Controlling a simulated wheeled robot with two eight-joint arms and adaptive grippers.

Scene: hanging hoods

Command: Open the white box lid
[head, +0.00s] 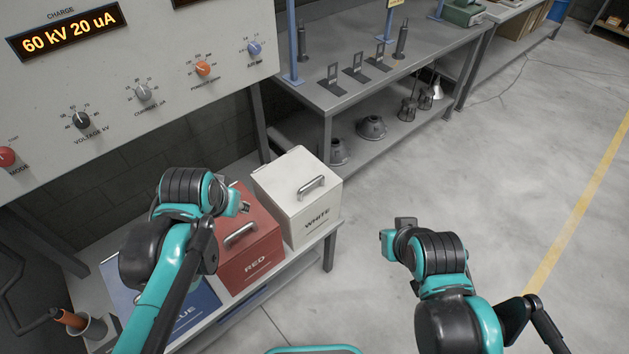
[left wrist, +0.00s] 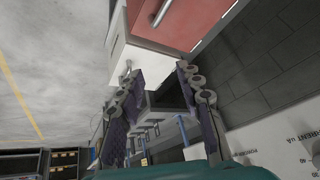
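The white box (head: 290,205), labelled WHITE, stands at the right end of a low bench in the head view. Its lid is closed, with a metal handle (head: 312,187) on top. My left gripper (head: 241,203) is above the red box, left of the white box, and mostly hidden by its own wrist. In the left wrist view my left gripper (left wrist: 160,105) has its fingers spread, with nothing held. A pale surface, seemingly the white box (left wrist: 160,63), lies beyond the fingers. My right gripper (head: 398,228) hangs over the floor, right of the white box; its fingers are not clear.
The red box (head: 248,262) stands beside the white box, and a blue box (head: 197,308) is partly behind my left arm. A control panel (head: 140,75) rises behind the bench. A grey workbench (head: 395,75) stands farther back. Floor right of the bench is open.

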